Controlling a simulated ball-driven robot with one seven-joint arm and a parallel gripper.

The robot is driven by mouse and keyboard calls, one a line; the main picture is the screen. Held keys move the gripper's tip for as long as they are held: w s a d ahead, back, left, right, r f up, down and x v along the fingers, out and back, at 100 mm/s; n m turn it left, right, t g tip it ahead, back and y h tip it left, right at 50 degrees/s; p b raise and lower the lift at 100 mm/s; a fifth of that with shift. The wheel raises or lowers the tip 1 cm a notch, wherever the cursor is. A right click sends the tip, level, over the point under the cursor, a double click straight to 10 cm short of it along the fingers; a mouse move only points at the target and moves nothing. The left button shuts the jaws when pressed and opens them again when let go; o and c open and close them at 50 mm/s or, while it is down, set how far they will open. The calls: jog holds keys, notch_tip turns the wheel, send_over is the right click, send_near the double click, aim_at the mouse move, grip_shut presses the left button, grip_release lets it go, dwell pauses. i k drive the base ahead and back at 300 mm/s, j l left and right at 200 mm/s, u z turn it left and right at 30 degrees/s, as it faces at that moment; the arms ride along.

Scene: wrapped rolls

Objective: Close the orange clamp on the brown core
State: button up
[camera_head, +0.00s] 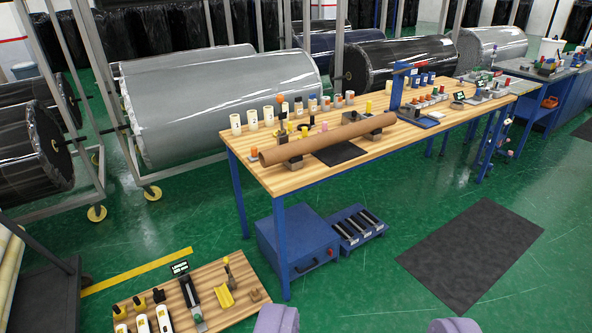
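The brown core (330,139) is a long tube lying across two grey supports on the wooden workbench (270,184), apart from my gripper. I cannot tell which thing is the orange clamp. A small orange piece (253,155) stands beside the core's left end. Several small orange-topped pieces (325,103) stand in the row behind the core. They are too small to make out a clamp shape or whether one is open. My gripper (366,324) shows only as two purple-grey finger ends at the bottom edge, wide apart with only green floor visible between them.
A low wooden board (255,294) with tools lies at the front left. A blue box (298,248) and blue rack (352,229) stand on the floor by the workbench. A dark mat (470,252) lies to the right on open green floor. Large wrapped rolls (220,100) stand behind.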

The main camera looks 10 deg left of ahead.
aim_at(279, 98)
jog(key=i+u, duration=0.3)
jog(key=i, duration=0.7)
jog(key=i+l+u, duration=0.15)
jog(key=i, duration=0.55)
jog(key=i+l+u, duration=0.15)
jog(key=i+l, duration=0.3)
jog(key=i, duration=0.25)
jog(key=i+l+u, duration=0.15)
jog(key=i+l, duration=0.3)
jog(key=i, duration=0.2)
jog(key=i+l+u, duration=0.2)
jog(key=i+l, duration=0.3)
jog(key=i, duration=0.15)
